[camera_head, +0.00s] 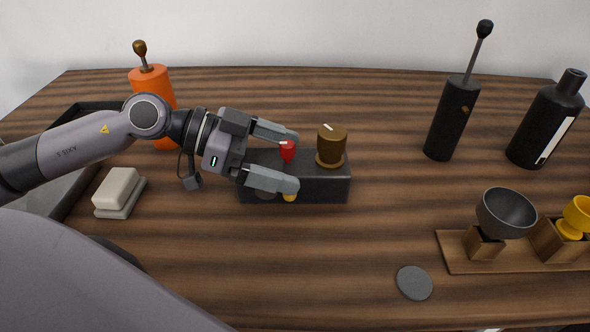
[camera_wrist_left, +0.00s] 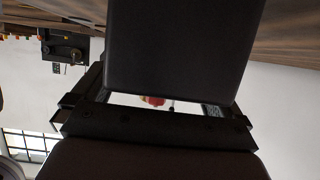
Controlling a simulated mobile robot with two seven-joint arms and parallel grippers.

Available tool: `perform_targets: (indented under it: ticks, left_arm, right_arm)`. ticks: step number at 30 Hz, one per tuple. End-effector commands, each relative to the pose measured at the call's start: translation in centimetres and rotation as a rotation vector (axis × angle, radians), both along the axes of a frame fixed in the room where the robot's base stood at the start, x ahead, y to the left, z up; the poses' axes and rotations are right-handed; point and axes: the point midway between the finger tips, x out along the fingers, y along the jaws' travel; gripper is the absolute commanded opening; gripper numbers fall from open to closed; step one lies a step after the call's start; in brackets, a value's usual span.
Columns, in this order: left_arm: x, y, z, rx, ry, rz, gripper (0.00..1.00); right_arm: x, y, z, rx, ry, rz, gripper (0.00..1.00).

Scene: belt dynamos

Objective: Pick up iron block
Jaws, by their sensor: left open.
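A dark grey rectangular block (camera_head: 325,188), the likeliest iron block, lies on the wooden table in the head view. A brown cylinder (camera_head: 332,146) stands on its right part, and a small red piece (camera_head: 288,153) shows at its left part. My left gripper (camera_head: 290,160) is open, reaching in from the left, with one finger beyond the red piece and one nearer. The near finger hides part of the block. Whether the fingers touch anything cannot be told. In the left wrist view, a red spot (camera_wrist_left: 153,100) shows under a large dark shape. My right gripper is not in view.
An orange cylinder (camera_head: 153,85) stands behind my left arm. A pale block (camera_head: 117,189) is at left beside a dark tray. At right are a black lever cylinder (camera_head: 453,118), a black bottle (camera_head: 546,122), and a wooden stand (camera_head: 458,252) with cups. A grey disc (camera_head: 414,283) lies in front.

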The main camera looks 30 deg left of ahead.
Motion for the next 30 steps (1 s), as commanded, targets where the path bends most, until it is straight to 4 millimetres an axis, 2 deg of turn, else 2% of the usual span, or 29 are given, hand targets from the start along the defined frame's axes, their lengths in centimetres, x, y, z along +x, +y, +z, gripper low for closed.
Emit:
perform_targets:
  ticks: [4, 12, 14, 21, 22, 30]
  left_arm:
    - [0.31, -0.68, -0.21, 0.0, 0.0, -0.001, 1.0]
    - [0.35, -0.73, -0.36, 0.002, 0.001, 0.0, 1.0]
    - [0.35, -0.73, -0.35, 0.002, 0.001, 0.0, 0.8]
    - [0.34, -0.73, -0.33, 0.002, 0.0, 0.0, 0.02]
    - [0.43, -0.75, 0.04, -0.003, -0.008, 0.001, 0.0]
    - [0.44, -0.74, 0.16, -0.003, -0.009, 0.002, 0.0]
  right_arm:
    - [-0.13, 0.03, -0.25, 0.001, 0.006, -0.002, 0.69]
    - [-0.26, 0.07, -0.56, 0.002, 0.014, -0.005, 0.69]
    - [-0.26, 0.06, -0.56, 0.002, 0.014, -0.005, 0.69]
    - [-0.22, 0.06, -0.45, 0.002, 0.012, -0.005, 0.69]
    - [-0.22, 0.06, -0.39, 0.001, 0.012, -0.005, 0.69]
    - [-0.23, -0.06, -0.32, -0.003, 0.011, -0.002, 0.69]
